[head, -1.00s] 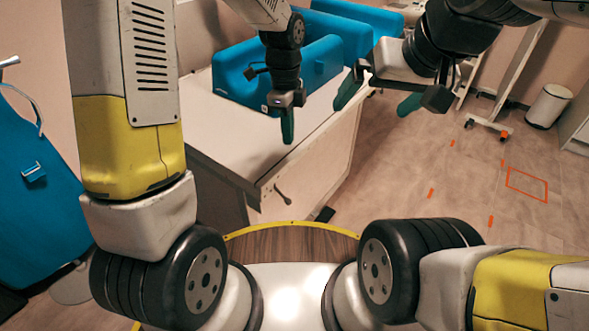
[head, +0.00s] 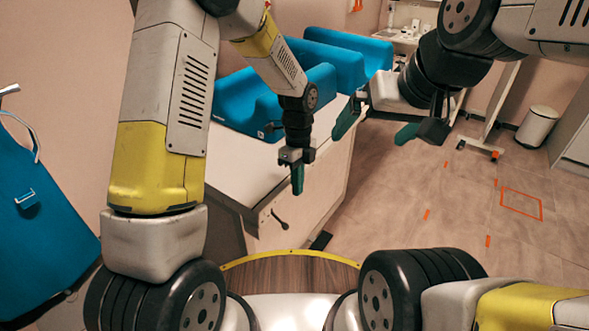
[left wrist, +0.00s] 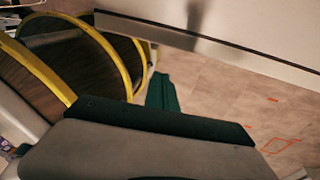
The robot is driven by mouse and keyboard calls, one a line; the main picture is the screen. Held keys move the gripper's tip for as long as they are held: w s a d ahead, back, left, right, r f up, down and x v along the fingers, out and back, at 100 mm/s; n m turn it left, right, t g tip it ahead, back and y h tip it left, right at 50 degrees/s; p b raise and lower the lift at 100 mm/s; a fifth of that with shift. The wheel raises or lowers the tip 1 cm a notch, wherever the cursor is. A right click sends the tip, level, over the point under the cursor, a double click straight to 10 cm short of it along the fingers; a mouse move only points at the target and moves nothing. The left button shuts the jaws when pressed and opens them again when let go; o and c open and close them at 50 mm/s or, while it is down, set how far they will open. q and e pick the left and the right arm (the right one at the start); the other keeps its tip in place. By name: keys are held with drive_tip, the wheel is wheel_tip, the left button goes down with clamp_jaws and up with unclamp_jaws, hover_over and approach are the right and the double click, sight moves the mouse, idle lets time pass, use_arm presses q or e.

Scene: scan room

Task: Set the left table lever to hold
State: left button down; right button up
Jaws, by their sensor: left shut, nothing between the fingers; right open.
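The padded table (head: 295,223) stands ahead, with its near end panel facing me. A small dark lever (head: 279,219) sits on that panel and slants down to the right. Its markings are too small to read. My left gripper (head: 297,183) is shut and empty, its green fingers pointing down. In the head view it appears just above and right of the lever, apart from it. The left wrist view shows its closed green fingers (left wrist: 162,93); I cannot make out the lever there. My right gripper (head: 376,127) is open and empty, further right.
Blue cushions (head: 330,62) lie on the table. A dark pedal-like piece (head: 320,241) is at its foot. A blue padded item (head: 38,215) stands at the left. A white bin (head: 537,127) is at the back right. The floor (head: 410,245) right of the table is mostly clear.

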sight(277, 219)
use_arm(q)
wheel_tip(277, 219, down, 10)
drive_tip(key=s+a, duration=0.1)
drive_tip(key=a, duration=0.1)
drive_tip(key=shift+s+a, duration=0.2)
drive_tip(key=shift+s, duration=0.2)
